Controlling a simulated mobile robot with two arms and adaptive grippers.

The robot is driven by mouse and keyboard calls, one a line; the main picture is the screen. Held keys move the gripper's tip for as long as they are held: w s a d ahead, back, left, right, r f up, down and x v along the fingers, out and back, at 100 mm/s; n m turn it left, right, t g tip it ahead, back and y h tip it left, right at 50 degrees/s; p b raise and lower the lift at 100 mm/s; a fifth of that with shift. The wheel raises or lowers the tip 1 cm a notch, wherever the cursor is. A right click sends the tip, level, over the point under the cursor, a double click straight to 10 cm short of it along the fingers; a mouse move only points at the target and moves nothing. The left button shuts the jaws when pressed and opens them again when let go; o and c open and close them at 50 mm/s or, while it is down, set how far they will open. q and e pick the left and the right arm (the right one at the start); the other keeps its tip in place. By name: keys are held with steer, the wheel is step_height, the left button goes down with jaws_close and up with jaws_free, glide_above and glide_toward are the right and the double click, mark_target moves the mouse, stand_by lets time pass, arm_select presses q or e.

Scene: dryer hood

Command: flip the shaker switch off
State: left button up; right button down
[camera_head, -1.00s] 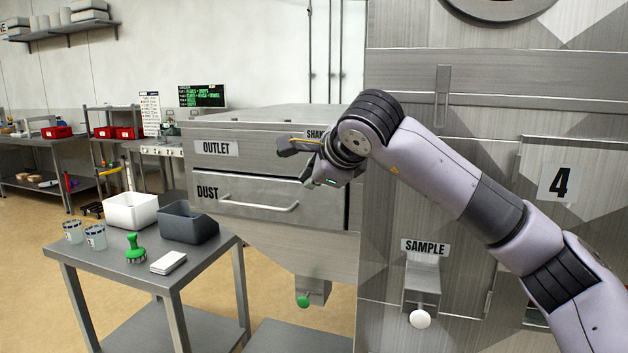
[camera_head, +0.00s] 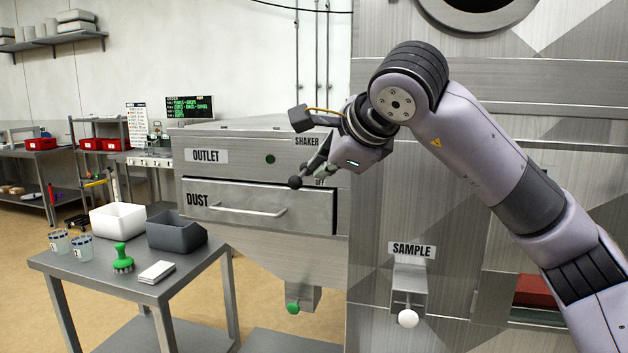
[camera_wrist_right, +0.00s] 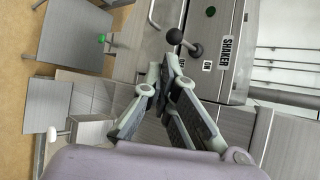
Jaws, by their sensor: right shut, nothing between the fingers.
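The shaker switch (camera_head: 295,182) is a lever with a black ball knob on the front of the steel machine, below the SHAKER label (camera_head: 307,142). Its ball and short arm show clearly in the right wrist view (camera_wrist_right: 175,36). A small OFF label (camera_head: 319,182) is partly visible beside it. My right gripper (camera_head: 314,167) is shut and empty, just right of and above the knob. In the wrist view its closed fingertips (camera_wrist_right: 165,64) are close below the knob, with a small gap showing. My left gripper is not in view.
A DUST drawer (camera_head: 262,212) with a bar handle lies below the switch. A dark green round light (camera_head: 270,159) is left of the label. A SAMPLE spout with a white knob (camera_head: 408,318) stands lower right. A side table (camera_head: 130,275) with bins is at left.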

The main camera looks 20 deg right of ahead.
steer(key=v, duration=0.3)
steer(key=shift+s+a+f, duration=0.1)
steer(key=shift+a, duration=0.15)
